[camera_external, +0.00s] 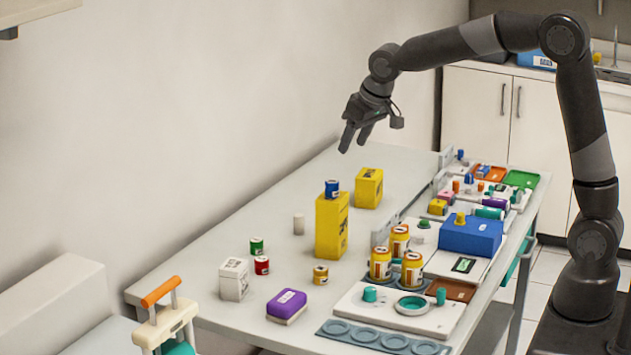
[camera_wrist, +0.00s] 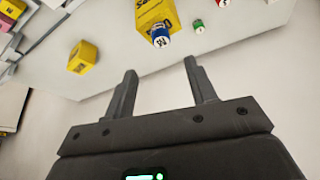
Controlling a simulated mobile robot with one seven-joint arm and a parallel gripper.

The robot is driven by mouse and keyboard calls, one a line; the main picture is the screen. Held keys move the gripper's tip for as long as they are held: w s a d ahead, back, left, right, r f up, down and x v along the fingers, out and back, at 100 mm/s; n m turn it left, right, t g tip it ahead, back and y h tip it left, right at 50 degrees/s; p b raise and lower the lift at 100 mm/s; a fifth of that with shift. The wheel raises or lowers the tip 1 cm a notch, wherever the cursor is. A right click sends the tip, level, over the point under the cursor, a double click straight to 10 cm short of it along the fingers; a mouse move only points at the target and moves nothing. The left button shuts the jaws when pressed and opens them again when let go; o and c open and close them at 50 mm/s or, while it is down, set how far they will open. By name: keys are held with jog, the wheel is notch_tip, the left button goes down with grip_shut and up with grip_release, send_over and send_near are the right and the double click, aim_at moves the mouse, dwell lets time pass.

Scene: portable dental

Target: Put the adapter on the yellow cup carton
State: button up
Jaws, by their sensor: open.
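Two yellow cartons stand on the table: a tall one (camera_external: 332,228) and a shorter one (camera_external: 369,188) behind and to its right. A small blue cylinder with a white label (camera_external: 332,190) stands on top of the tall carton. I cannot tell which small piece is the adapter, or which carton is the cup carton. In the wrist view, the tall carton (camera_wrist: 153,12), the blue cylinder (camera_wrist: 160,38) and the shorter carton (camera_wrist: 82,57) lie beyond the fingers. My gripper (camera_external: 353,142) is open and empty, in the air above the table's far part; its fingers show in the wrist view (camera_wrist: 160,72).
Yellow jars (camera_external: 380,264), a blue box (camera_external: 471,235) and trays crowd the right side. The table's far left is clear.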

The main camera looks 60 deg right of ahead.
jog(key=s+a+r+n, duration=0.1)
jog(key=s+r, duration=0.2)
jog(key=s, duration=0.6)
jog(key=s+a+r, duration=0.1)
jog(key=s+r, duration=0.1)
jog(key=s, duration=0.8)
jog(key=s+a+f+n+t+y, duration=0.1)
jog(key=s+f, duration=0.2)
jog(key=s, duration=1.2)
jog(key=shift+s+a+f+n, duration=0.2)
jog(key=shift+a+n, duration=0.1)
